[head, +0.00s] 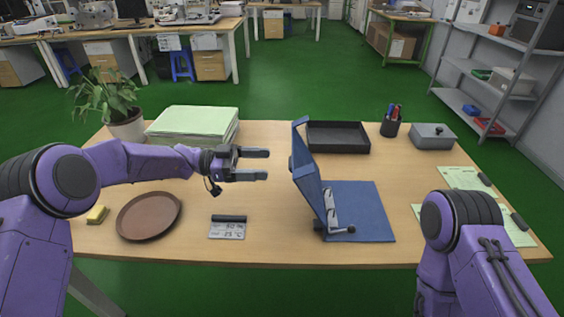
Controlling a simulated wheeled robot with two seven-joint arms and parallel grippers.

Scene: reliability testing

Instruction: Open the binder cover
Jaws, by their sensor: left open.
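A blue binder (365,208) lies on the table right of centre. Its cover (306,172) stands raised from the left side, steeply tilted. A metal clip mechanism (331,212) shows near the hinge side. My left gripper (267,164) is open and empty, left of the raised cover, its fingers pointing right toward it with a small gap in the picture. My right arm comes in at the lower right, but its gripper is out of view.
A black tray (338,148) is behind the binder. A green paper stack (194,124) and a potted plant (126,124) stand back left. A brown plate (149,216), yellow sponge (97,215) and small display (228,229) lie at front left. A pen cup (390,128) and grey box (432,138) stand back right.

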